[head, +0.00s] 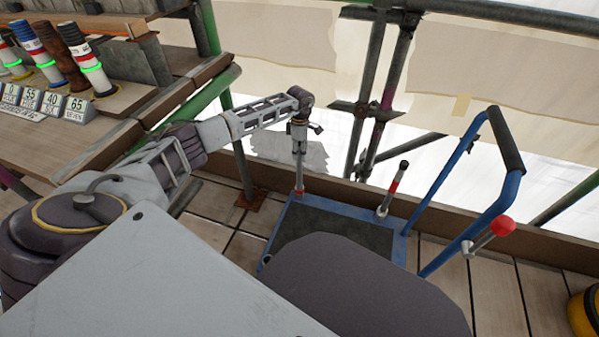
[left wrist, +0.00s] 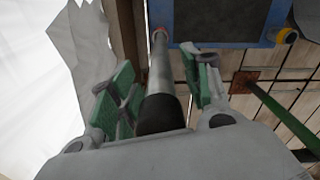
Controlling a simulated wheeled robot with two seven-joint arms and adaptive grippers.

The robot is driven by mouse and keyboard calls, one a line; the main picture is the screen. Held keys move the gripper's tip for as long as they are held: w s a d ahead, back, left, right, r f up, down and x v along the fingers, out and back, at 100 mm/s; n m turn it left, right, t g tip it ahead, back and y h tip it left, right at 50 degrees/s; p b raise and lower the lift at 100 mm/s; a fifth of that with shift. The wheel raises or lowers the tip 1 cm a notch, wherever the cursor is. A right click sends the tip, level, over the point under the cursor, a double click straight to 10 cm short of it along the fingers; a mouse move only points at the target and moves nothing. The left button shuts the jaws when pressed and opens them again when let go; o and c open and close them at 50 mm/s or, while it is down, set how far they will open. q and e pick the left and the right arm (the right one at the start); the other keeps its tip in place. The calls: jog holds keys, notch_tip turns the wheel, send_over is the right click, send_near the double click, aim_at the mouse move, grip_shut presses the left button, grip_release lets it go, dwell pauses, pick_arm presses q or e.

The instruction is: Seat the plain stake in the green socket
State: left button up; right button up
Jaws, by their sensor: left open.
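The plain stake (head: 299,175) stands near upright at the back left corner of the blue trolley, its foot in or at a reddish collar. In the left wrist view, the grey stake (left wrist: 162,75) with a black top runs between my left gripper's green-padded fingers. My left gripper (head: 299,143) is open around the stake's upper part, pointing down; in the left wrist view its fingers (left wrist: 160,88) stand apart on both sides of the shaft. I cannot make out a green socket. My right gripper is not in view.
The blue trolley (head: 296,218) has a raised handle at right. Posts with green bands (head: 92,68) stand on a wooden bench at upper left. Scaffold poles (head: 372,90) rise behind.

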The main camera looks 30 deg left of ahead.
pick_arm(q)
grip_shut()
jog(key=shift+r, duration=0.1)
dwell(0.5)
notch_tip(320, 180, up, 8)
jog(key=p, duration=0.3)
jog(key=shift+r, duration=0.25)
jog(key=shift+r+p, duration=0.3)
jog(key=shift+p, duration=0.05)
jog(key=shift+r, duration=0.4)
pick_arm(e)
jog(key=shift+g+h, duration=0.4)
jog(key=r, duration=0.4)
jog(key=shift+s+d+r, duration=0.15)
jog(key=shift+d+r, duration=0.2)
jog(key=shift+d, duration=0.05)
